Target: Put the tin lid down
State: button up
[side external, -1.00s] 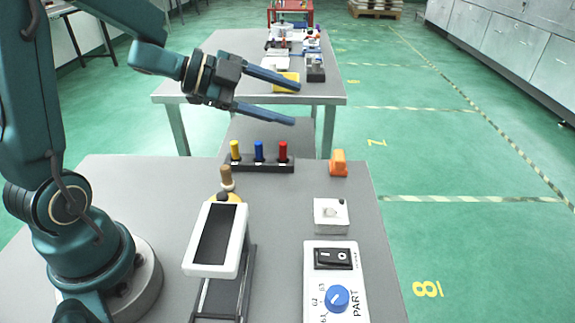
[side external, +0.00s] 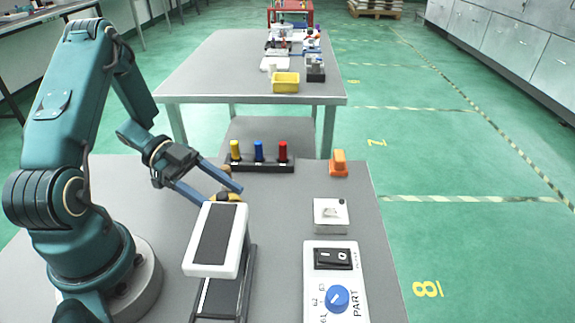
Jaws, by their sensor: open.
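My gripper (side external: 225,196) is open, its two blue fingers spread and pointing right and down, just behind the white-framed dark panel. A small yellow round thing with a dark top (side external: 229,197) shows between and beside the fingertips, partly hidden by the panel and the fingers. It may be the tin with its lid, but I cannot tell for sure. I cannot tell whether the fingers touch it. No lid is visible in the gripper.
The white-framed panel (side external: 215,240) stands in front on a dark stand. A black rack (side external: 262,166) holds yellow, blue and red pegs. An orange block (side external: 339,163), a white square box (side external: 331,214) and a switch panel (side external: 335,283) stand right. A yellow bin (side external: 286,82) is on the far table.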

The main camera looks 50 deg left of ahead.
jog(key=shift+x, duration=0.95)
grip_shut()
jog(key=shift+r, duration=0.1)
